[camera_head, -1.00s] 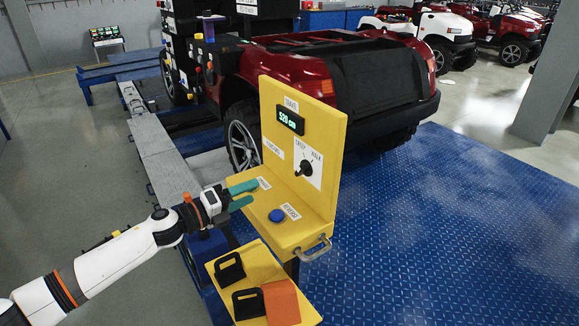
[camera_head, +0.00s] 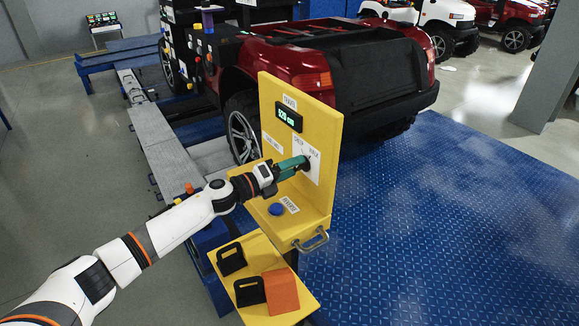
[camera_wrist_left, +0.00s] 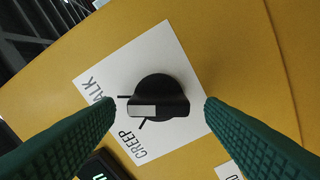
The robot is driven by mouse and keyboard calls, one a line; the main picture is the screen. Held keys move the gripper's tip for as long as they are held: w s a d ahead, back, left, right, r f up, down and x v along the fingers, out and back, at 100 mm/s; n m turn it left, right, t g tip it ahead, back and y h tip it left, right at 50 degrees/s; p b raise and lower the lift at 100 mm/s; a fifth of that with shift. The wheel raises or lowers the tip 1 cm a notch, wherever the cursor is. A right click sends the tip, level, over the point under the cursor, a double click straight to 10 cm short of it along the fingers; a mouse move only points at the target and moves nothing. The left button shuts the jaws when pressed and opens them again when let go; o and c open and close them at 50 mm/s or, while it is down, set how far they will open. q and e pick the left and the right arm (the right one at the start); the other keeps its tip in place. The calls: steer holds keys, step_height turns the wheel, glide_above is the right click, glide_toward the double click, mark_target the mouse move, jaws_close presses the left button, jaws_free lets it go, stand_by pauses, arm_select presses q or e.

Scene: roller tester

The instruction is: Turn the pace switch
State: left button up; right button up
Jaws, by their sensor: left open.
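The pace switch is a black knob with a pale bar, on a white card lettered CREEP and WALK, on the upright face of the yellow console (camera_head: 325,120). In the left wrist view the knob (camera_wrist_left: 158,98) lies between the two green fingers. The bar faces left there, near the marks for both words; I cannot tell which it is set to. In the head view my left gripper (camera_head: 304,164) is at the card (camera_head: 312,172) and mostly hides the knob. It is open, one finger either side of the knob, with visible gaps. My right gripper is out of view.
The console has a lit display (camera_head: 288,117) and a blue button (camera_head: 277,209) on its ledge. A metal handle (camera_head: 312,240) sticks out in front. A lower yellow shelf holds black brackets (camera_head: 231,259) and an orange block (camera_head: 281,290). A red vehicle (camera_head: 290,65) stands behind.

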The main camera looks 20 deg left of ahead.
arm_select(q)
steer(key=c, duration=1)
